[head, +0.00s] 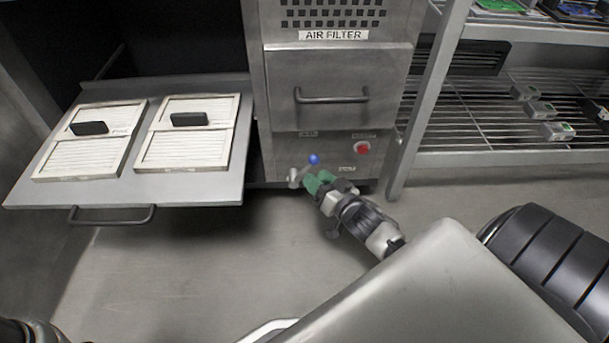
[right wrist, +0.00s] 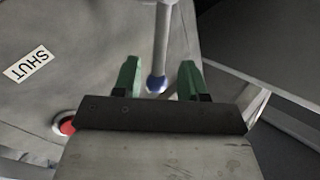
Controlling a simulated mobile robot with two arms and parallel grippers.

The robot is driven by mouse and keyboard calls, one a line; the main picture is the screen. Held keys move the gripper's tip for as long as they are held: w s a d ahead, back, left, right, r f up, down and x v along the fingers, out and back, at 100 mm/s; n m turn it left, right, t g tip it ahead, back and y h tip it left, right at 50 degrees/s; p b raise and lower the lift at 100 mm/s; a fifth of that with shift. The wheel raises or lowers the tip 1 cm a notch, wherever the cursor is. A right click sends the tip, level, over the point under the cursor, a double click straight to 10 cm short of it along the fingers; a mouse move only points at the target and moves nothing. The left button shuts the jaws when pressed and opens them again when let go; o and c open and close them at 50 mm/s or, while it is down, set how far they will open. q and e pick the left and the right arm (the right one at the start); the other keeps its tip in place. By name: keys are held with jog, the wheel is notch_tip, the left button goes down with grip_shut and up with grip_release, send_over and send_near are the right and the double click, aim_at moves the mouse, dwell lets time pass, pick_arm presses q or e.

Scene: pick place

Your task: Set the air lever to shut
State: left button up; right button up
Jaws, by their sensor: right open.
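The air lever is a metal rod with a blue ball knob (head: 314,160) on the lower front of the steel cabinet. In the right wrist view the blue knob (right wrist: 156,84) shows between the two green fingers. My right gripper (head: 318,182) is open, with its green fingertips close beside the lever; I cannot tell whether they touch it. A SHUT label (right wrist: 28,62) is on the panel in the right wrist view. My left gripper is not in view.
A red button (head: 362,148) sits on the panel right of the lever. Above is a closed drawer (head: 340,92) under an AIR FILTER label. At left, a pulled-out tray (head: 200,187) bears two filters. A wire shelf rack (head: 480,160) stands at right. The floor in front is clear.

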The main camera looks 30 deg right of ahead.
aim_at(306, 169)
jog(key=w+b, duration=0.1)
jog(key=w, duration=0.1)
jog(key=w+b, duration=0.1)
jog(key=w, duration=0.1)
jog(key=shift+a+f, duration=0.2)
jog(key=shift+w+r, duration=0.15)
jog(key=shift+w, duration=0.35)
grip_shut()
